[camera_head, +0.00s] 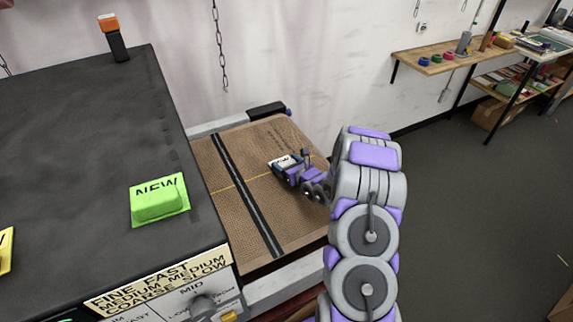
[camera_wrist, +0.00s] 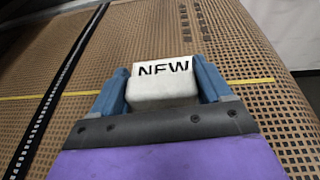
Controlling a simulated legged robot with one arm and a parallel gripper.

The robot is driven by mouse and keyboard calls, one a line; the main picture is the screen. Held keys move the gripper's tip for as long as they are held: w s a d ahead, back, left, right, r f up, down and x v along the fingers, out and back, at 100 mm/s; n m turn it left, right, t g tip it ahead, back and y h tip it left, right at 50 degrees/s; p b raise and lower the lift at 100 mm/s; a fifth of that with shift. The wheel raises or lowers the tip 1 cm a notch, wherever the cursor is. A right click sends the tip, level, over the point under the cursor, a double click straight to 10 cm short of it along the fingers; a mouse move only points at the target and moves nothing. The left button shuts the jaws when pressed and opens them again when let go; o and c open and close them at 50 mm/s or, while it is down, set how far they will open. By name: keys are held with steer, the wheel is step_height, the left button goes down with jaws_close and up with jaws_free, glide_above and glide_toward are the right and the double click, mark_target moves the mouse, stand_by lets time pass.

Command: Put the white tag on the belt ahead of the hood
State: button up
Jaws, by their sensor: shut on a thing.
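My gripper (camera_wrist: 164,87) is shut on the white tag (camera_wrist: 163,80), a small white block marked NEW, held between two blue fingers. In the head view the tag (camera_head: 284,162) shows as a small pale patch at the tip of my gripper (camera_head: 284,166). It is over the brown mesh belt (camera_head: 238,183), to the right of the black stripe. I cannot tell whether the tag touches the belt. The dark hood (camera_head: 95,130) of the machine stands to the left of the belt.
A green NEW tag (camera_head: 160,200) lies on the hood's top. An orange-topped post (camera_head: 110,30) stands at its back edge. A control panel (camera_head: 175,290) is at its front. A chain (camera_head: 217,50) hangs behind the belt. The belt around my gripper is clear.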

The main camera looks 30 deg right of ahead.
steer(key=shift+d, duration=0.5)
steer(key=o, duration=1.1)
steer(key=shift+d+f, duration=0.1)
steer(key=shift+d, duration=0.4)
steer(key=shift+o, duration=0.2)
steer(key=shift+s+a+r, duration=0.1)
steer(key=shift+a+r, duration=0.1)
steer(key=shift+a, duration=0.55)
steer(key=v, duration=0.3)
steer(key=d+p+v, duration=0.1)
steer(key=v, duration=0.3)
steer(key=shift+s+d, duration=0.15)
steer(key=shift+d, duration=0.1)
steer(key=v, duration=0.1)
steer(key=a+v, duration=0.1)
steer(key=v, duration=0.1)
steer(key=shift+s+d+r, duration=0.1)
steer(key=shift+s, duration=0.2)
steer(key=shift+s+r+p, duration=0.1)
steer(key=shift+s+p, duration=0.2)
steer(key=shift+s, duration=0.1)
steer(key=shift+d, duration=0.2)
steer(key=shift+a, duration=0.1)
